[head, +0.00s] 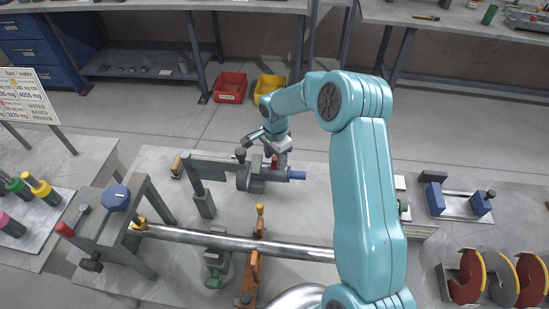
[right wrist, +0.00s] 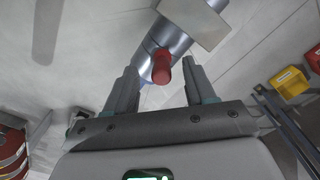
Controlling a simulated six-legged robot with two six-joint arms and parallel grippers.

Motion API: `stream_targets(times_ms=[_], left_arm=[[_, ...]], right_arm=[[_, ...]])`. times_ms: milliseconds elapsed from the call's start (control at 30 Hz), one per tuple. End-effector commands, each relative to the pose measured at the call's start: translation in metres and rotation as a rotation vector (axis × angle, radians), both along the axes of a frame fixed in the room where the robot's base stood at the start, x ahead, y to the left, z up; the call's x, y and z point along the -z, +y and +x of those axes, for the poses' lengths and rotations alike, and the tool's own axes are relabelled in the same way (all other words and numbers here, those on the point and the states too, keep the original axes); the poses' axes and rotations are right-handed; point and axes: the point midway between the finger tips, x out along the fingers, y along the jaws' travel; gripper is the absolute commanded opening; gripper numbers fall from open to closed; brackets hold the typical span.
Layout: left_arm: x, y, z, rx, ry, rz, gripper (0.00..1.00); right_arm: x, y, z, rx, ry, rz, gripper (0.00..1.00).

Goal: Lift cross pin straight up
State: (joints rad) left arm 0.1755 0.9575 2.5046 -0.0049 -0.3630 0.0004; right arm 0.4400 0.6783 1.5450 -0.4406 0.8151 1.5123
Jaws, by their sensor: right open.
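The cross pin shows as a red-capped pin (head: 274,161) standing in a grey cylindrical holder (head: 250,176) on the workbench. In the right wrist view the red pin (right wrist: 161,66) lies between my two fingers, with a visible gap on both sides. My right gripper (head: 268,143) is open and empty, close above the pin in the head view. The pin's lower part is hidden in the metal tube (right wrist: 168,38). My left gripper is in neither view.
A long steel shaft (head: 240,241) crosses the bench in front, held by a grey stand at left and an orange support (head: 251,275). A blue-ended part (head: 297,175) projects right of the pin. Red (head: 230,87) and yellow (head: 269,88) bins sit on the floor behind.

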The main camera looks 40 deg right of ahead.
Motion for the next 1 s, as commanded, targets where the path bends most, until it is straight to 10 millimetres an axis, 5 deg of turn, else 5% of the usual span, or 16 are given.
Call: stream_targets(times_ms=[200,500,667,1000], left_arm=[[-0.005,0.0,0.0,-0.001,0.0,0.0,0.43],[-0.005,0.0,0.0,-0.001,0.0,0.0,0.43],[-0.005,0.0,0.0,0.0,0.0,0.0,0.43],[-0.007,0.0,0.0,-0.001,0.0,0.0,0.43]], right_arm=[[0.019,0.0,0.002,0.0,0.0,0.001,0.55],[0.021,0.0,0.003,-0.001,-0.001,0.0,0.55],[0.021,0.0,0.003,-0.001,-0.001,0.0,0.02],[0.017,0.0,0.003,-0.001,-0.001,0.0,0.0]])
